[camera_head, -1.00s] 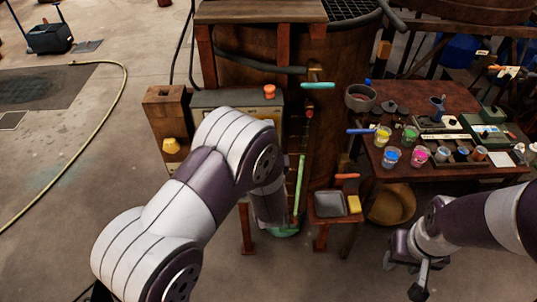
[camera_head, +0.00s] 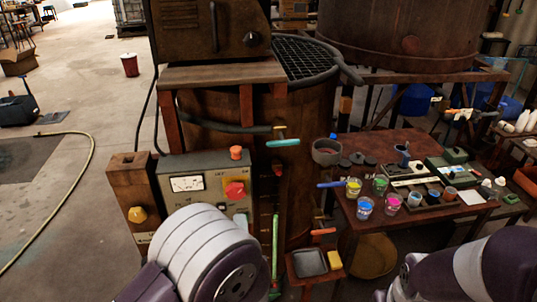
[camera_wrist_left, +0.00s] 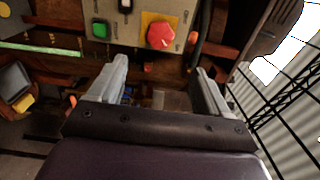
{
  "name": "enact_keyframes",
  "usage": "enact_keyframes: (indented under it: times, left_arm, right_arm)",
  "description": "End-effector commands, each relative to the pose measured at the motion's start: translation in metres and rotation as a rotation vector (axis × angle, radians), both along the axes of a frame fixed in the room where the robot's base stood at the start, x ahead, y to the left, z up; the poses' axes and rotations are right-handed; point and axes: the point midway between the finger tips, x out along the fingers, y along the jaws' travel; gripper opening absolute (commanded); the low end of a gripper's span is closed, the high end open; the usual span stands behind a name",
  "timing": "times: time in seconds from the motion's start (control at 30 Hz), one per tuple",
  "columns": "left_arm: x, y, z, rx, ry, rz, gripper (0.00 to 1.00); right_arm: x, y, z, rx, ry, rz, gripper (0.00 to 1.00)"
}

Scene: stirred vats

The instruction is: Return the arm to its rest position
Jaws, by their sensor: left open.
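My left arm (camera_head: 205,262) comes in from the bottom left in the head view, in front of the lower part of a grey control panel (camera_head: 210,165). Its gripper is hidden there. In the left wrist view my left gripper (camera_wrist_left: 160,82) is open, with nothing between its two grey fingers. The panel with its red knob (camera_wrist_left: 160,32) and green button (camera_wrist_left: 99,30) lies beyond the fingertips. My right arm (camera_head: 455,272) is at the bottom right of the head view; its gripper is cut off by the bottom edge.
A large rusty vat (camera_head: 290,110) stands behind the panel. A side table (camera_head: 395,145) at right holds several paint cups and devices. A small stand carries a grey tray (camera_head: 309,263) and a yellow sponge (camera_head: 335,261). A hose (camera_head: 82,190) lies on open floor at left.

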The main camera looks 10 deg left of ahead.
Motion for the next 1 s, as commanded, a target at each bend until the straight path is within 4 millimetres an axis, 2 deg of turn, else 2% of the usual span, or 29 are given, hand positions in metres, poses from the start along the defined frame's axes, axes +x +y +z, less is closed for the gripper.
enact_keyframes:
  times: [0.07,0.13,0.17,0.2,0.27,0.3,0.37,0.47,0.53,0.6,0.73,0.8,1.0]
  left_arm:
    - [0.0,0.0,-0.002,-0.04,-0.003,0.0,0.78]
    - [0.0,-0.005,-0.024,-0.198,0.065,-0.013,0.78]
    - [-0.003,-0.01,-0.042,-0.299,0.133,-0.028,0.78]
    - [-0.009,-0.023,-0.066,-0.453,0.243,-0.043,0.78]
    - [-0.024,-0.045,-0.096,-0.708,0.441,-0.032,0.78]
    - [-0.039,-0.055,-0.111,-0.868,0.582,0.021,0.78]
    - [-0.066,-0.06,-0.122,-1.062,0.774,0.157,0.78]
    - [-0.112,-0.041,-0.115,-1.237,0.999,0.477,0.78]
    - [-0.138,-0.012,-0.099,-1.275,1.063,0.704,0.78]
    - [-0.151,0.023,-0.077,-1.281,1.053,0.859,0.78]
    - [-0.134,0.056,-0.055,-1.355,0.933,0.888,0.78]
    - [-0.133,0.062,-0.055,-1.369,0.919,0.905,0.78]
    - [-0.132,0.062,-0.055,-1.371,0.917,0.905,0.78]
  right_arm:
    - [0.0,0.0,0.0,0.0,0.0,0.0,0.44]
    - [0.0,0.0,0.0,0.0,0.0,0.0,0.44]
    - [0.0,0.0,0.0,0.0,0.0,0.0,0.44]
    - [0.0,0.0,0.0,0.0,0.0,0.0,0.44]
    - [0.0,0.0,0.0,0.0,0.0,0.0,0.44]
    - [0.0,0.0,0.0,0.0,0.0,0.0,0.44]
    - [0.0,0.0,0.0,0.0,0.0,0.0,0.44]
    - [0.0,0.0,0.0,0.0,0.0,0.0,0.44]
    - [0.0,0.0,0.0,0.0,0.0,0.0,0.44]
    - [0.0,0.0,0.0,0.0,0.0,0.0,0.44]
    - [0.0,0.0,0.0,0.0,0.0,0.0,0.44]
    - [0.0,0.0,0.0,0.0,0.0,0.0,0.44]
    - [0.0,0.0,0.0,0.0,0.0,0.0,0.44]
